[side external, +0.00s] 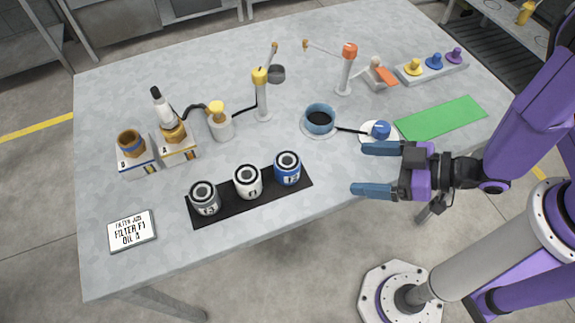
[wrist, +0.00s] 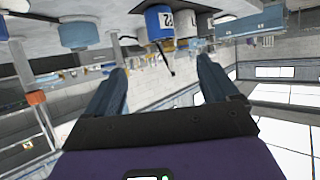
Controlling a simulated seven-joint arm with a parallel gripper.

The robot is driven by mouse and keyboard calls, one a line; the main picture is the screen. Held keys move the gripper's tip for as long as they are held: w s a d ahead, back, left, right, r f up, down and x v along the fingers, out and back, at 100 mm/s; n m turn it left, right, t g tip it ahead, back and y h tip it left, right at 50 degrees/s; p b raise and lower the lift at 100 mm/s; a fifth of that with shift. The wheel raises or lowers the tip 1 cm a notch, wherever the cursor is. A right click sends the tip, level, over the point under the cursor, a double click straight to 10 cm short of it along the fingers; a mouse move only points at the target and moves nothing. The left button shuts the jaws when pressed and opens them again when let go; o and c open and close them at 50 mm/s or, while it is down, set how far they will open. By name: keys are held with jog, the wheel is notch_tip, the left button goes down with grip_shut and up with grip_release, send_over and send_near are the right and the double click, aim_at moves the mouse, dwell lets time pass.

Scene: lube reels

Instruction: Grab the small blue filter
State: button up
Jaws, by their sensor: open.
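The small blue filter (side external: 288,170) is a blue can with a pale label. It stands upright at the right end of a black mat (side external: 212,215). In the wrist view a blue can with a label (wrist: 158,22) shows upside down at the top, beyond the fingers. My gripper (side external: 361,169) is open and empty, to the right of the blue filter and apart from it, with its blue fingers pointing left. Both fingers also show in the wrist view (wrist: 162,68), with nothing between them.
A white filter (side external: 248,182) and a grey filter (side external: 204,198) share the mat. A blue cup (side external: 320,118) and a plate with a blue knob (side external: 381,130) stand behind. A sign (side external: 132,231) lies at front left. The table is clear right of the mat.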

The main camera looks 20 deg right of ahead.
aim_at(293, 162)
jog(key=shift+r+x, duration=0.2)
jog(key=shift+x, duration=5.8)
jog(key=shift+r+x, duration=0.15)
jog(key=shift+x, duration=1.2)
jog(key=shift+r+x, duration=0.15)
jog(key=shift+x, duration=1.25)
jog(key=shift+a, duration=0.2)
jog(key=c, duration=1)
jog(key=shift+c, duration=0.8)
jog(key=shift+r, duration=0.15)
